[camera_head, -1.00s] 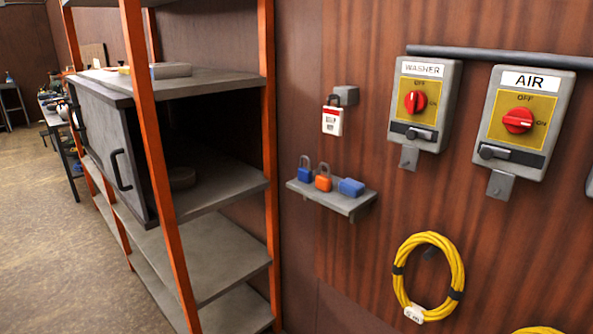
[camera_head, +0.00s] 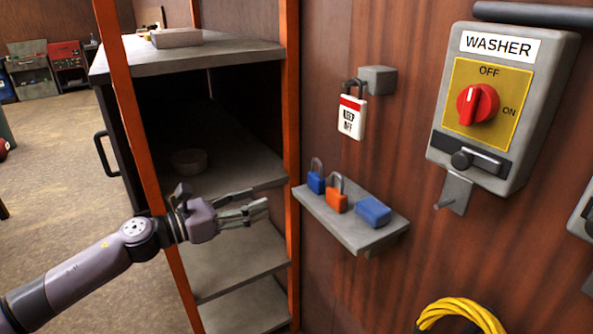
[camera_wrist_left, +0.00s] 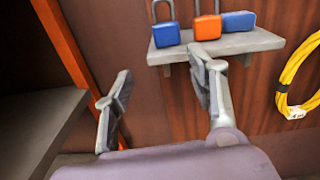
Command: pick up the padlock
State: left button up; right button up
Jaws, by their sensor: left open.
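Several padlocks are on or near a small grey wall shelf (camera_head: 352,232). A blue padlock (camera_head: 316,183) stands upright at its left end, and an orange padlock (camera_head: 337,201) stands beside it. A blue padlock or block (camera_head: 373,211) lies at the right with no shackle visible. In the left wrist view the blue padlock (camera_wrist_left: 166,34), the orange one (camera_wrist_left: 207,27) and the right blue one (camera_wrist_left: 238,21) sit in a row. My left gripper (camera_head: 255,211) is open and empty, left of the shelf and apart from the padlocks. My right gripper is not in view.
A red and white tag padlock (camera_head: 352,116) hangs from a grey wall bracket. A washer switch box (camera_head: 500,105) is at the right, above a coiled yellow hose (camera_head: 462,314). The orange-posted rack (camera_head: 291,110) stands close left of the wall shelf.

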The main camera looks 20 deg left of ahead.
pick_arm(q)
jog(key=r, duration=0.1)
jog(key=p, duration=0.6)
send_near(312, 176)
jog(key=shift+m, duration=0.4)
jog(key=x, duration=0.5)
jog(key=shift+w+f, duration=0.1)
jog(key=shift+f, duration=0.15)
jog(key=shift+w+d+p, duration=0.3)
jog(key=shift+w+d, duration=0.1)
jog(key=shift+w, duration=0.05)
jog(key=shift+w+d+r+p, duration=0.15)
jog(key=shift+w+d+p, duration=0.1)
jog(key=shift+p, duration=0.15)
jog(key=p+x, duration=0.2)
jog(key=x, duration=0.1)
jog(key=shift+w+d+r, duration=0.15)
jog(key=shift+w, duration=0.05)
jog(key=shift+w+d, duration=0.25)
jog(key=shift+w, duration=0.1)
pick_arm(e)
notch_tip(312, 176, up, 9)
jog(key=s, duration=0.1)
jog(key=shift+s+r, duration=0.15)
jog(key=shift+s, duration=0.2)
pick_arm(q)
jog(key=shift+s, duration=0.1)
